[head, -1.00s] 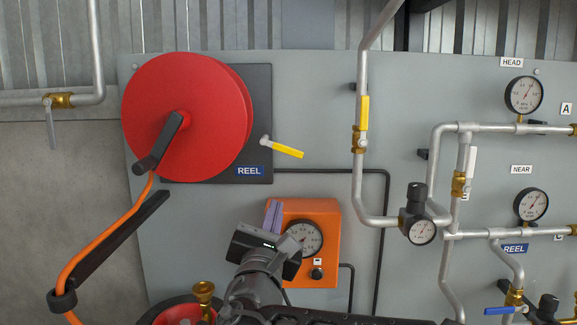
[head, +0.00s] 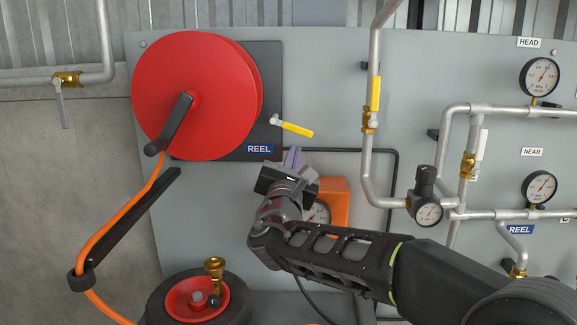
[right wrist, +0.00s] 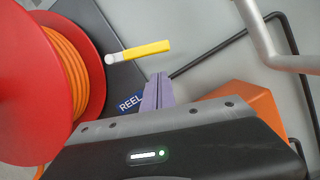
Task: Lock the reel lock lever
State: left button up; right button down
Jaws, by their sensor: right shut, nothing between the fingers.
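The reel lock lever (head: 295,129) has a yellow handle and a pale pivot at the right of the red reel (head: 190,97). Its handle points right and slightly down in the head view. In the right wrist view the lever (right wrist: 146,51) lies just beyond my fingertips. My right gripper (head: 291,154) is shut and empty, just below the lever and apart from it, its purple fingers pointing up. The fingers also show in the right wrist view (right wrist: 158,90). My left gripper is not in view.
A blue REEL label (head: 260,149) sits left of my fingers. An orange gauge box (head: 334,196) is behind my right wrist. A vertical pipe with a yellow-handled valve (head: 375,95) stands to the right. An orange hose (head: 118,219) hangs at left.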

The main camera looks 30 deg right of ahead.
aim_at(306, 134)
jog(key=shift+s+d+r+p, duration=0.1)
jog(key=shift+s+r+p, duration=0.05)
jog(key=shift+r, duration=0.4)
jog(key=shift+s+d+r+p, duration=0.1)
jog(key=shift+s+r+p, duration=0.05)
jog(key=shift+r, duration=0.35)
jog(key=shift+s+d+r+b, duration=0.2)
jog(key=shift+d+r+b, duration=0.1)
jog(key=shift+b, duration=0.25)
jog(key=shift+s+d+r+b, duration=0.25)
jog(key=shift+r+b, duration=0.3)
jog(key=shift+b, duration=0.1)
jog(key=shift+s+d+r+n+t, duration=0.15)
jog(key=shift+r+n+t, duration=0.3)
jog(key=shift+n, duration=0.65)
jog(key=shift+d+r+b, duration=0.1)
jog(key=shift+r+b, duration=0.5)
jog(key=shift+r, duration=0.8)
jog(key=shift+s+r, duration=0.1)
jog(key=shift+r, duration=0.15)
